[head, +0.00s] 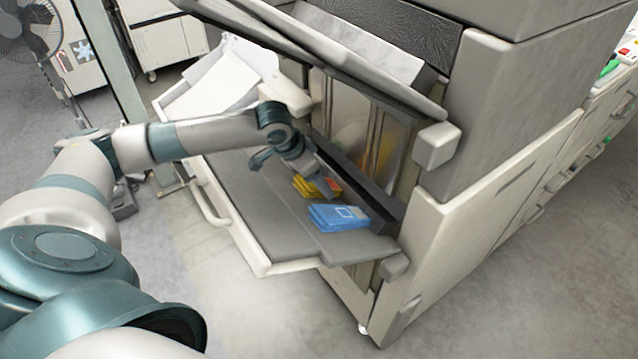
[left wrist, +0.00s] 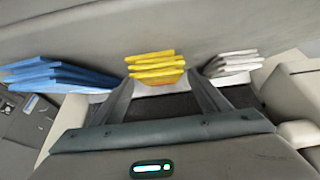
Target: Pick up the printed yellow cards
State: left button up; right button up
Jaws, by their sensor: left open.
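The yellow cards (head: 302,187) lie as a small fanned stack on the grey tray of the machine, partly hidden by my left gripper (head: 293,174) in the head view. In the left wrist view the yellow cards (left wrist: 154,66) show between and just beyond the fingertips of my left gripper (left wrist: 158,79). The gripper is open and its fingers stand on either side of the stack. I cannot tell whether they touch it. My right gripper is not in view.
Blue cards (head: 338,217) lie on the tray (head: 255,215) nearer its front right end. White cards (left wrist: 232,64) lie on the other side of the yellow ones. The machine's dark bar (head: 350,186) and upright panel (head: 430,215) bound the tray's right side.

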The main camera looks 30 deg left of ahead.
pick_arm(q)
jog(key=shift+w+d+f, duration=0.1)
jog(key=shift+f, duration=0.3)
jog(key=shift+c, duration=0.4)
jog(key=shift+r, duration=0.1)
jog(key=c, duration=1.2)
jog(key=shift+o, duration=0.2)
notch_tip(320, 180, up, 9)
jog(key=shift+f+b, duration=0.2)
jog(key=shift+b, duration=0.75)
jog(key=shift+r, duration=0.7)
